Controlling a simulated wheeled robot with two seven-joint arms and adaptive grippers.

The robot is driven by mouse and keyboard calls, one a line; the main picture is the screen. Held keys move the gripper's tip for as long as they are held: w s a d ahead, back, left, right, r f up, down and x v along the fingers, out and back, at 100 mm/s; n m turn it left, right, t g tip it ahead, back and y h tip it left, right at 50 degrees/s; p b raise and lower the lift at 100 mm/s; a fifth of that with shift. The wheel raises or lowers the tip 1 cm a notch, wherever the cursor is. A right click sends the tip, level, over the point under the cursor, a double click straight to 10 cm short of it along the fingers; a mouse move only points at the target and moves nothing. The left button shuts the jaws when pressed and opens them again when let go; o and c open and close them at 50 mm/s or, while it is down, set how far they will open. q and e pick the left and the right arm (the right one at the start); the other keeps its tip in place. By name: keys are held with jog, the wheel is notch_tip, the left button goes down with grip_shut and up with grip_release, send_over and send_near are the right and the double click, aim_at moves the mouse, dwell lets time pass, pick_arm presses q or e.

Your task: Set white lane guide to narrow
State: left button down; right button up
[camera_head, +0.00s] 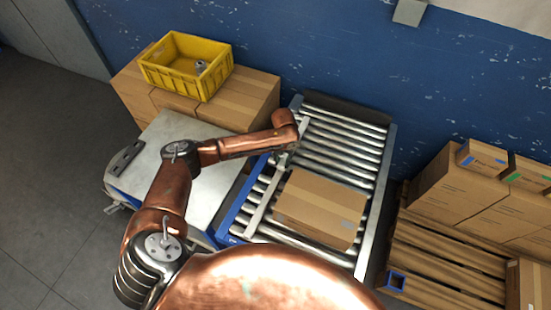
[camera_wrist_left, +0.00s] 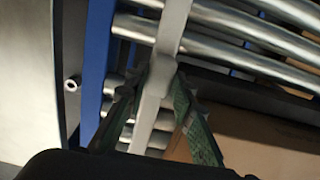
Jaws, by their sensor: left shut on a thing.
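The white lane guide (camera_head: 259,209) is a pale bar lying lengthwise over the rollers, near the left side of the conveyor. It also shows in the left wrist view (camera_wrist_left: 171,35), running down between my fingers. My left gripper (camera_wrist_left: 155,92) is shut on the guide, with one green-padded finger on each side. In the head view the left gripper (camera_head: 289,155) is small and partly hidden by its wrist. A cardboard box (camera_head: 318,205) lies on the rollers just right of the guide; I cannot tell whether they touch. My right gripper is not in view.
The roller conveyor (camera_head: 384,165) has bare rollers beyond the box. A grey metal table (camera_head: 205,133) stands at its left. A yellow crate (camera_head: 187,83) sits on cartons behind. Pallets and stacked cartons (camera_head: 456,203) stand at the right. A blue wall closes the back.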

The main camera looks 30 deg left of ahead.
pick_arm(q)
jog(key=shift+d, duration=0.65)
jog(key=c, duration=1.6)
grip_release()
jog(key=shift+d, duration=0.1)
jog(key=shift+r, duration=0.2)
notch_tip(320, 180, up, 12)
jog(key=shift+f, duration=0.15)
